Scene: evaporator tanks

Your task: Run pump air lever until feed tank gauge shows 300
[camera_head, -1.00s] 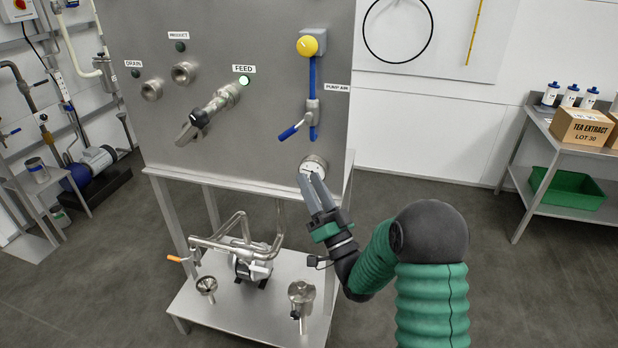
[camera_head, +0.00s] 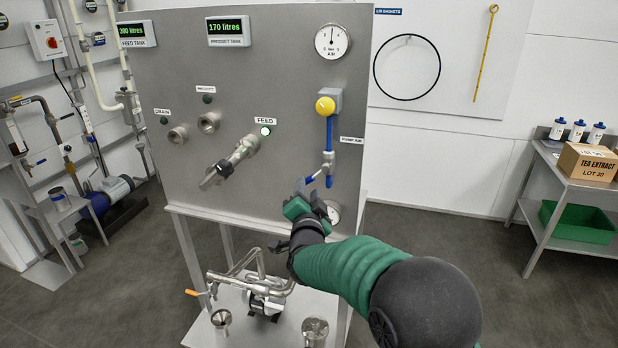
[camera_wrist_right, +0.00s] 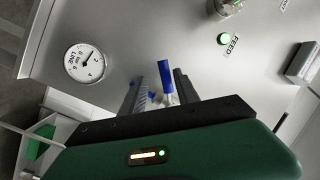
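The feed tank display (camera_head: 132,31), at the upper left of the panel in the head view, appears to read 300 litres. The pump air lever (camera_head: 310,181) has a blue handle that points down and left from its valve (camera_head: 328,162). My right gripper (camera_head: 304,192) is at the handle, below and left of the valve. In the right wrist view the blue handle (camera_wrist_right: 165,69) shows between the two fingers (camera_wrist_right: 157,88), which stand apart with gaps visible. Contact cannot be told. My left gripper is out of view.
The product tank display (camera_head: 228,28) reads 170 litres. A round air gauge (camera_head: 332,41) is above the yellow knob (camera_head: 325,105). A line gauge (camera_head: 333,212) is partly behind my right gripper; it shows fully in the wrist view (camera_wrist_right: 84,62). The feed valve handle (camera_head: 217,173) is to the left.

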